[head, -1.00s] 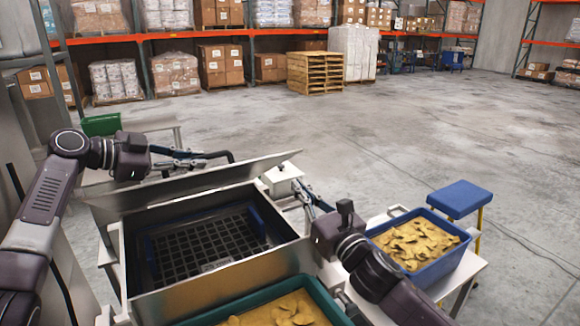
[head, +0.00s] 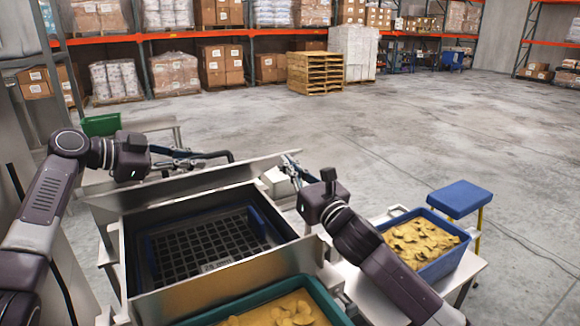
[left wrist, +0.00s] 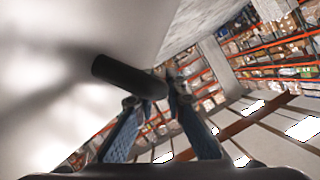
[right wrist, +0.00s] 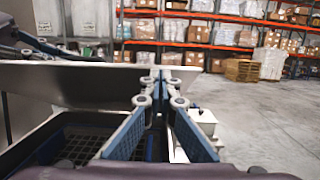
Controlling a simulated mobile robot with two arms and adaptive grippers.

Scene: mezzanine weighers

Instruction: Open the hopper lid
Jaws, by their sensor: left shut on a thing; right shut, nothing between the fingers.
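The steel hopper (head: 215,274) stands in front of me, with a black grid (head: 205,243) inside it. Its lid (head: 165,198) is raised along the far side, and the hopper mouth is uncovered. My left gripper (head: 196,162) is behind the lid, shut on the dark lid handle (head: 224,155). The handle also shows as a dark bar between the fingertips in the left wrist view (left wrist: 128,76). My right gripper (head: 290,160) is shut and empty near the lid's right end. In the right wrist view its fingertips (right wrist: 161,90) are together, in front of the lid (right wrist: 85,83).
A green-rimmed tub of yellow chips (head: 330,304) sits against the hopper's front. A blue tub of chips (head: 447,263) stands on a white table (head: 472,272) at right, beside a blue-topped stool (head: 459,198). Open concrete floor lies beyond, before pallet racks.

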